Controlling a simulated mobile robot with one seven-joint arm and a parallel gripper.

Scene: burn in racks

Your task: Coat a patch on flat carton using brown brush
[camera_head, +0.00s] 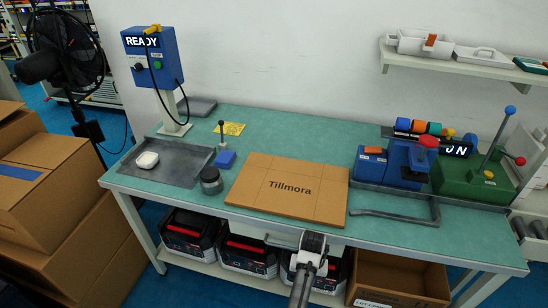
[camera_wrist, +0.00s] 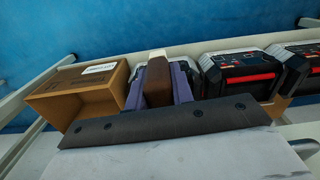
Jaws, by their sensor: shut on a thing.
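The flat carton (camera_head: 290,188), a brown board marked "Tillmora", lies on the green bench top near its front edge. My gripper (camera_head: 312,246) is in front of the bench, below and to the right of the carton in the head view and apart from it. In the wrist view my gripper (camera_wrist: 160,84) has purple fingers shut on the brown brush (camera_wrist: 157,86). The brush has a brown body and a pale tip pointing away from the wrist. I cannot make the brush out in the head view.
A dark jar (camera_head: 211,181) stands just left of the carton, beside a grey tray (camera_head: 182,172) with a white dish. A blue fixture (camera_head: 404,165) and a green press (camera_head: 475,182) stand right. Under the bench are battery packs (camera_head: 247,255) and an open box (camera_head: 398,279).

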